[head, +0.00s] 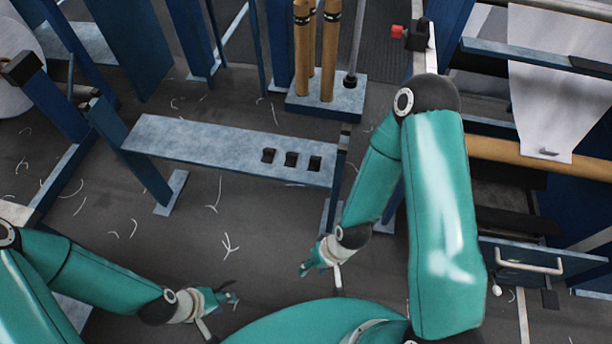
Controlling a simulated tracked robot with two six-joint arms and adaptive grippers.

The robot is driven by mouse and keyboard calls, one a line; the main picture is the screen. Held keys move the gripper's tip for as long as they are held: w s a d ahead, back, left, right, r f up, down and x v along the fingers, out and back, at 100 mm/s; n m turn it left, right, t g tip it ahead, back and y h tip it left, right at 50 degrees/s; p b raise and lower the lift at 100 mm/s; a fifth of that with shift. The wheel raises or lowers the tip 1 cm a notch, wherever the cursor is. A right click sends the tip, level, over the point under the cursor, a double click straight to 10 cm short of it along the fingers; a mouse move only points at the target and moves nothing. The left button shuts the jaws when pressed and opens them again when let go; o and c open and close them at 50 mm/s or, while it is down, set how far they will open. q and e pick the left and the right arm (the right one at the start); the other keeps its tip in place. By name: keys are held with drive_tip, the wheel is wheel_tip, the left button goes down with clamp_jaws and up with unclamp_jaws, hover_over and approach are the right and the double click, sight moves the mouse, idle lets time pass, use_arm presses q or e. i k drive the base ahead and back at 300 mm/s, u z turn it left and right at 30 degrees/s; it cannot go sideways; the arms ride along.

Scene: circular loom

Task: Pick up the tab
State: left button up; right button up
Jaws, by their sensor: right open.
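A small grey tab (548,152) shows at the lower end of the white cloth (555,90) at the upper right, in front of the wooden roller. I cannot tell for sure whether this is the task's tab. Three small black pieces also sit on the blue-grey bench (200,143) in the middle. My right gripper (320,272) is open and empty, low in front of the bench's right end. It is well to the left of the cloth. My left gripper (222,306) is at the lower left over the floor, small and holding nothing visible; its jaw opening is unclear.
A blue block holds wooden posts (329,55) behind the bench. A red-ended black part (398,31) is on the rail nearby. The wooden roller (485,149), blue frames and a handled drawer (530,264) stand at right. Loose threads lie on the dark floor.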

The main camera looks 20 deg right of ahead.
sight(315, 162)
drive_tip(key=u, duration=0.05)
drive_tip(key=k, duration=0.25)
drive_tip(key=z, duration=0.2)
drive_tip(key=i, duration=1.35)
drive_tip(key=u, duration=0.05)
